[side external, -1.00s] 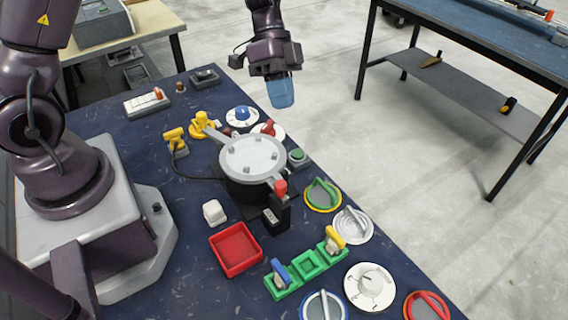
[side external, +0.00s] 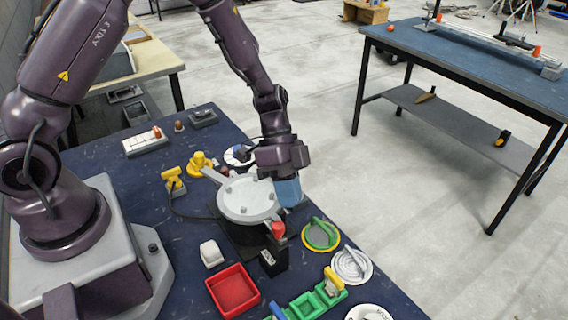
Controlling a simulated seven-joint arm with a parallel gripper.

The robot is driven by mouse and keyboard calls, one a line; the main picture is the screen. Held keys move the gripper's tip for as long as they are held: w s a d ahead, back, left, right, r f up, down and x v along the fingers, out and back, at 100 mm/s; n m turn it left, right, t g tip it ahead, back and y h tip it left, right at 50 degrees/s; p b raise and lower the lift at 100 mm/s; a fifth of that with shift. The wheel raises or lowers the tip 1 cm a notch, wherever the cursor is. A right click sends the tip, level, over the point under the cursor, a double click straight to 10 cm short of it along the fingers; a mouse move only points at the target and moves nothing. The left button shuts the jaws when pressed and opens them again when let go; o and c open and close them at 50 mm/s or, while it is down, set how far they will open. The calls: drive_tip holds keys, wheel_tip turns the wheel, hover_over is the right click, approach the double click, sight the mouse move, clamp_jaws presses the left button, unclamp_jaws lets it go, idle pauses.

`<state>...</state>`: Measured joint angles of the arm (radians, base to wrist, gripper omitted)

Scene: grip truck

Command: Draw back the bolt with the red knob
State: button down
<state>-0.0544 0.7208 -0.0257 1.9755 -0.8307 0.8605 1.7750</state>
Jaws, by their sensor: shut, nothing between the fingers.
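A red knob (side external: 278,229) stands at the front right rim of a round grey lid (side external: 243,199), just above a black block (side external: 272,262) with a small pale label. I cannot make out the bolt itself clearly. The lid sits on a dark drum and has several small studs. My gripper (side external: 289,192), with light blue fingers, is shut and empty. It points down at the right edge of the lid, behind the red knob and apart from it. Whether it touches the lid cannot be told. My gripper hides the things behind the lid's right side.
A green-handled dial (side external: 320,235) and a white dial (side external: 351,265) lie to the right. A red tray (side external: 233,290), a white cube (side external: 211,253) and a green block fixture (side external: 306,306) lie in front. Yellow parts (side external: 199,162) stand behind left. Open floor lies right of the table.

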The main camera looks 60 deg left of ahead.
drive_tip(key=s+d, duration=0.2)
drive_tip(key=s, duration=0.1)
drive_tip(key=shift+r, duration=0.15)
drive_tip(key=d, duration=0.3)
drive_tip(key=shift+d, duration=0.15)
idle(0.4)
drive_tip(key=w+a+r, duration=0.5)
drive_tip(key=a+r, duration=0.3)
